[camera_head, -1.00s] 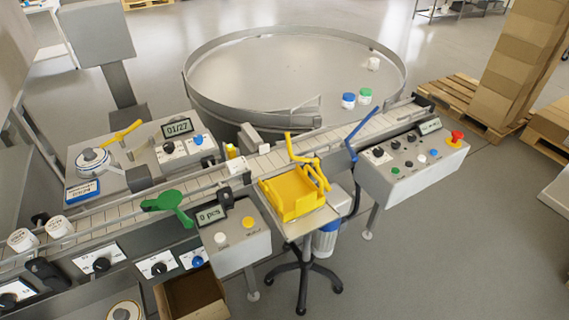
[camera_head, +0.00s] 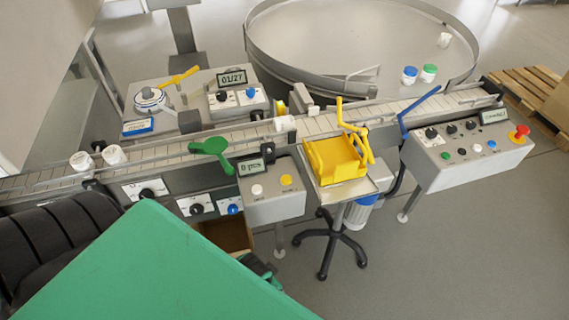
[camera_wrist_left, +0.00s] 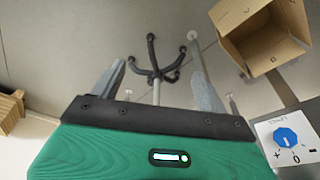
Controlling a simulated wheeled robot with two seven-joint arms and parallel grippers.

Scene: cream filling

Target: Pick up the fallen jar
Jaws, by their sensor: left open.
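A white jar (camera_head: 285,123) on the conveyor, near its middle, appears to lie on its side; it is too small to be sure. Two more white jars, a left one (camera_head: 81,161) and one beside it (camera_head: 113,154), are at the conveyor's left end. Another white jar (camera_head: 444,40) is at the turntable's far right; its pose is unclear. My left gripper (camera_wrist_left: 157,56) is open and empty, with the floor and a stool base beyond its fingers. My right gripper is in neither view.
A green lever (camera_head: 211,149), a counter box (camera_head: 272,194) and a yellow bin (camera_head: 337,160) line the conveyor's near side. A blue-lidded jar (camera_head: 409,75) and a green-lidded jar (camera_head: 429,73) stand on the turntable. An open cardboard box (camera_wrist_left: 258,42) stands below.

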